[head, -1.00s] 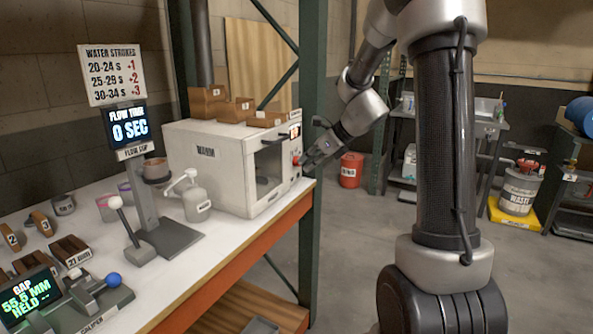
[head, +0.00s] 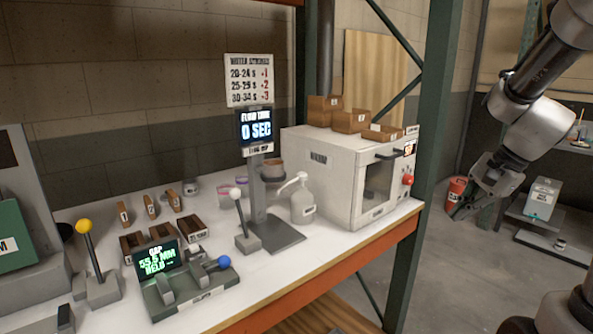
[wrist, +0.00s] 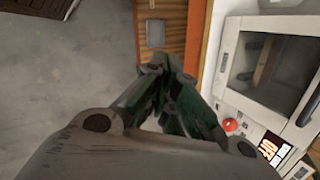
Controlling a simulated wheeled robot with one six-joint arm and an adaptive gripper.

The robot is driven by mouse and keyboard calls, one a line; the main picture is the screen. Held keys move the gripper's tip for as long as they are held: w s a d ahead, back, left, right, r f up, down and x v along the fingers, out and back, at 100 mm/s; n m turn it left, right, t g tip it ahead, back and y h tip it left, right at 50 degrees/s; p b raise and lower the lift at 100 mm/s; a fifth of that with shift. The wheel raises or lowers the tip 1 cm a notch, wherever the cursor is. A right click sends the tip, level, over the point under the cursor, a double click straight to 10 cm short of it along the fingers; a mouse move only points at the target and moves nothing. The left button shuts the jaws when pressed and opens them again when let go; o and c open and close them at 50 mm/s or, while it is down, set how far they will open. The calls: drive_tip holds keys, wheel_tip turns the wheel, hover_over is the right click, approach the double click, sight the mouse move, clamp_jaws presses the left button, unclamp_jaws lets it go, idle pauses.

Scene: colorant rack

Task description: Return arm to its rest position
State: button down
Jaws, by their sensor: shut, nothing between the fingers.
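My gripper (head: 468,208) hangs in free air to the right of the bench in the head view, with the arm reaching down from the upper right. It is apart from the white warming oven (head: 322,188). In the wrist view my gripper (wrist: 165,68) has its fingertips together with nothing between them. The oven (wrist: 258,106) lies to the right there, with its red knob (wrist: 230,125) near the fingers. The knob also shows on the oven's right face in the head view.
The bench's orange edge (head: 330,268) and a green rack post (head: 425,150) stand left of my gripper. A flow cup stand (head: 258,200), white pump bottle (head: 302,203) and gap gauge (head: 185,285) are on the bench. A red can (head: 455,190) is behind.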

drive_tip(key=s+a+r+n+h, duration=0.1)
drive_tip(key=s+r+n+h, duration=0.1)
drive_tip(key=s+n, duration=0.4)
drive_tip(key=s+a+r+n+t+h, duration=0.1)
drive_tip(key=s+r+n+h, duration=0.1)
drive_tip(key=s+r+n, duration=0.2)
drive_tip(key=s+n, duration=0.3)
drive_tip(key=s, duration=0.4)
drive_tip(key=shift+s+r, duration=0.2)
drive_tip(key=c, duration=2.2)
unclamp_jaws()
drive_tip(key=shift+a, duration=0.1)
